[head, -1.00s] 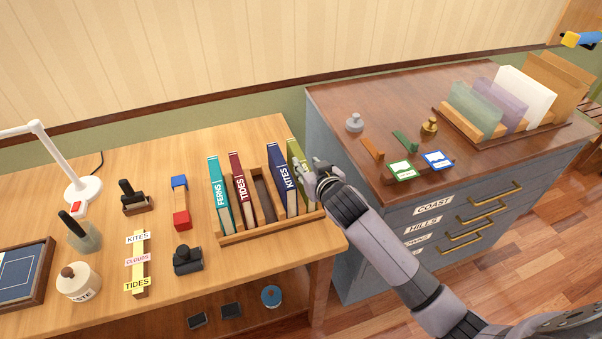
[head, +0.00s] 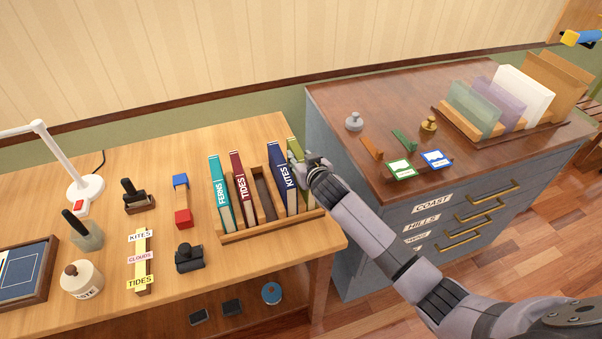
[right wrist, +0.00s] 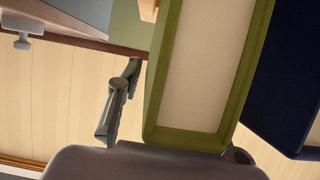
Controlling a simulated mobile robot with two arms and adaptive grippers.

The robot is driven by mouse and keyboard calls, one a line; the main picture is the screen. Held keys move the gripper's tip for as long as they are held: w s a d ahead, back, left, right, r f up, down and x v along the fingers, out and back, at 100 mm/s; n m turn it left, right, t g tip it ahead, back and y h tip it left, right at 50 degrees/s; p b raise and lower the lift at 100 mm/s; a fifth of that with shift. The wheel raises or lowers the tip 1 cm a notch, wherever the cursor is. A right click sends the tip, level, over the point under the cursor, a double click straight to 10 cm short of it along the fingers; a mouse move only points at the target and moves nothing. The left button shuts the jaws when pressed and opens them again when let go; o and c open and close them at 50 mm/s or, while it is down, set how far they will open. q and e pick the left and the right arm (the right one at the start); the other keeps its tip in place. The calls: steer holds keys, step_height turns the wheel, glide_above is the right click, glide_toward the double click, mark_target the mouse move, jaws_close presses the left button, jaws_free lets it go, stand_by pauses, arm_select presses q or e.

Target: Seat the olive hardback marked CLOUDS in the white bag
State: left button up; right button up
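The olive hardback (head: 292,146) stands upright in the rightmost slot of the wooden book rack (head: 268,233), beside the blue KITES book. Its marking is hidden or unreadable. My right gripper (head: 300,160) is at the book's upper part. In the right wrist view the olive book (right wrist: 205,70) rises in front of my palm. One finger stands on its left with a visible gap, and the other is mostly hidden. The white bag (head: 524,95) stands upright in a wooden sorter on the cabinet. My left gripper is out of view.
The rack also holds FERNS (head: 219,192), TIDES (head: 241,182) and KITES (head: 280,180) books, with an empty slot between TIDES and KITES. Purple (head: 500,100) and green (head: 474,108) bags stand left of the white one. Weights and labelled clips lie on the cabinet top (head: 390,95).

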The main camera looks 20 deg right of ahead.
steer(key=shift+c, duration=0.3)
jaws_close()
stand_by(0.4)
